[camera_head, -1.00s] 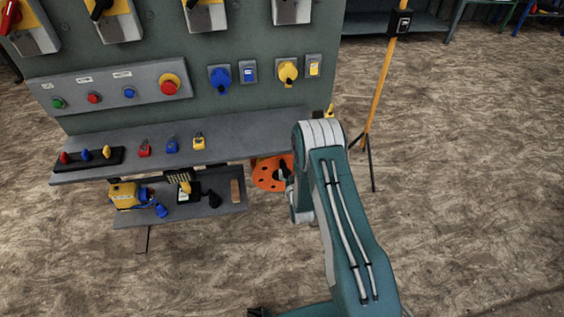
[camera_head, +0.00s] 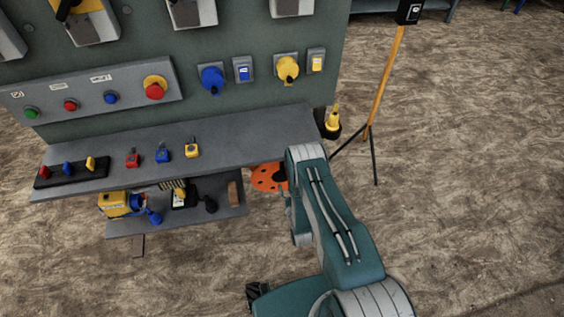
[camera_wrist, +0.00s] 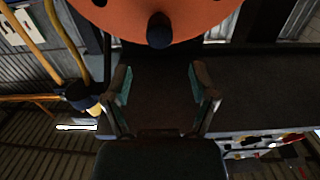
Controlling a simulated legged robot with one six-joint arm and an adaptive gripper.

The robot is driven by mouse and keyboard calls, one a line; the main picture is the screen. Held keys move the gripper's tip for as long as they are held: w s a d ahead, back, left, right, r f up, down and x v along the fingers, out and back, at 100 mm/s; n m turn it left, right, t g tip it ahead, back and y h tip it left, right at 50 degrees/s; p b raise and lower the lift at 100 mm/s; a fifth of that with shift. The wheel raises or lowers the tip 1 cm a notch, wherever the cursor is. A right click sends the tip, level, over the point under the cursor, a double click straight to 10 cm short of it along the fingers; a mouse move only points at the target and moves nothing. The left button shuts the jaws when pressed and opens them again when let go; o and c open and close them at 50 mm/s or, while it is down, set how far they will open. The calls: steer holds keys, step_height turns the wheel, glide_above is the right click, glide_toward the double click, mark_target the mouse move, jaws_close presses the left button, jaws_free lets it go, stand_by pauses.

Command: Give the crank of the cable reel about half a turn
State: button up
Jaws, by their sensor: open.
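The cable reel shows as an orange disc with dark holes (camera_head: 268,177), partly hidden behind my arm and the shelf edge. In the wrist view the orange disc (camera_wrist: 205,14) fills the top of the picture. A dark crank knob (camera_wrist: 159,30) stands out from its lower part, pointing toward the camera. My gripper (camera_wrist: 160,85) is open and empty, its two fingers apart. The knob lies above the gap between the fingertips in the picture, and I see no contact. In the head view my gripper is hidden behind my arm.
A grey shelf (camera_head: 240,140) with padlocks juts from the green panel close to my arm. A lower shelf (camera_head: 225,211) holds a yellow device (camera_head: 115,205). A yellow post on a tripod (camera_head: 383,90) stands to the right.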

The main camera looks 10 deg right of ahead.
steer(key=w, duration=1)
jaws_close()
